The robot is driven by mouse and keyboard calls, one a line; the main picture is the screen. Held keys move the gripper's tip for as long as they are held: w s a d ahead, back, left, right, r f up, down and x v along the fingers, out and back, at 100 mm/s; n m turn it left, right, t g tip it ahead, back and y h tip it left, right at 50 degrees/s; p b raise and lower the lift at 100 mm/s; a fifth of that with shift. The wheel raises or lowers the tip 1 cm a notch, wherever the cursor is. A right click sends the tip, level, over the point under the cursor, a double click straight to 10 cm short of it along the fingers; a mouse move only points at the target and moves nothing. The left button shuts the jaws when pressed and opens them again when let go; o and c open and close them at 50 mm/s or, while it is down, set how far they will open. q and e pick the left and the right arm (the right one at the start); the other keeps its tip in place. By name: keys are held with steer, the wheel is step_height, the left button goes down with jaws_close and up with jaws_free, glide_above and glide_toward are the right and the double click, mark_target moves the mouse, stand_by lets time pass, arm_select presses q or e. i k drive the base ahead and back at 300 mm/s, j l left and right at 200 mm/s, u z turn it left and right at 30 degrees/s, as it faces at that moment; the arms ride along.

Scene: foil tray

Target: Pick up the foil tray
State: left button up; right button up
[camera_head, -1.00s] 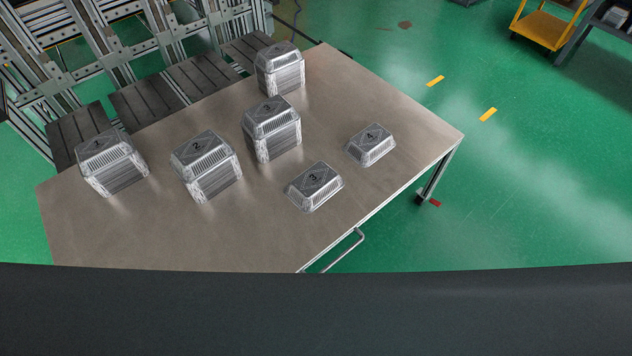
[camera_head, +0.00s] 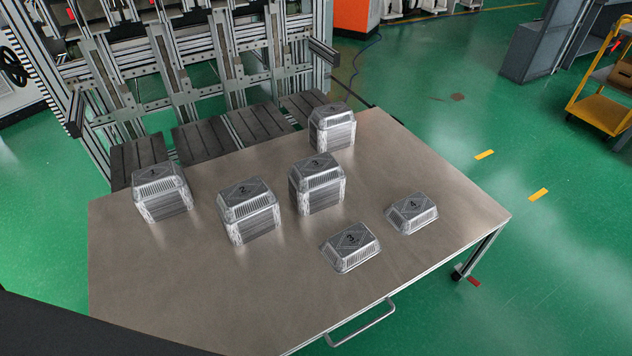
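Several silver foil trays rest upside down on a brown metal table (camera_head: 190,285). Tall stacks stand towards the back and left: one marked 1 (camera_head: 161,192), one marked 2 (camera_head: 249,211), one that seems marked 3 (camera_head: 317,184), and one at the far back (camera_head: 332,128) with an unclear mark. Two low trays lie nearer the front right edge, one marked 3 (camera_head: 351,247) and one marked 4 (camera_head: 412,213). They stand apart from each other. Neither of my grippers is in view.
An aluminium frame (camera_head: 215,50) with dark slatted shelves (camera_head: 203,140) stands behind the table. A handle (camera_head: 362,325) sticks out from the table's front edge. Green floor (camera_head: 520,270) is open to the right. A yellow cart (camera_head: 600,110) stands at the far right.

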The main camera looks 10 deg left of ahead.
mark_target(348, 248)
steer(key=i+l+z, duration=0.15)
steer(key=i+l, duration=0.2)
steer(key=i, duration=0.15)
steer(key=i+l+z, duration=0.2)
steer(key=i, duration=0.3)
